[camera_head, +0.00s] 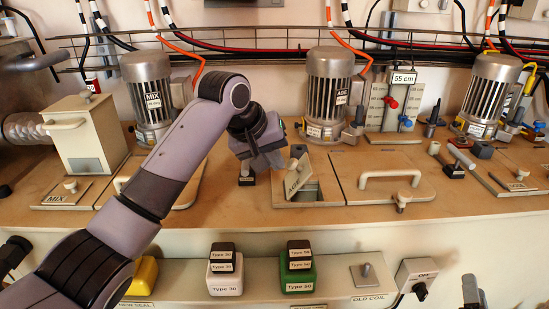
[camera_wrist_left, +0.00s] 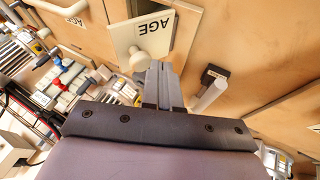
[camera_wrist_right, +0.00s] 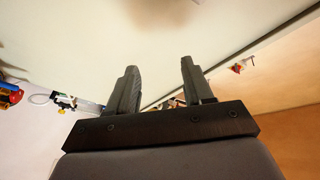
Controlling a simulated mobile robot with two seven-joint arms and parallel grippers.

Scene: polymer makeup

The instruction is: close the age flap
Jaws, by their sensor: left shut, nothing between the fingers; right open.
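The age flap (camera_head: 298,175) is a small beige panel labelled AGE, standing tilted up over its opening (camera_head: 312,193) in the bench top. In the left wrist view the flap (camera_wrist_left: 152,29) shows its AGE label and a pale round knob (camera_wrist_left: 138,60). My left gripper (camera_head: 283,152) is shut and empty, just behind and left of the raised flap. In the left wrist view its fingers (camera_wrist_left: 162,68) lie close beside the knob; I cannot tell whether they touch. My right gripper (camera_wrist_right: 158,75) is open and empty in the right wrist view, facing a plain pale surface.
A closed lid with a handle (camera_head: 390,178) lies right of the flap. The AGE motor (camera_head: 328,85) stands behind. A dark-based post with a pale rod (camera_wrist_left: 208,97) is near my left fingers. Blocks (camera_head: 299,268) sit on a lower shelf.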

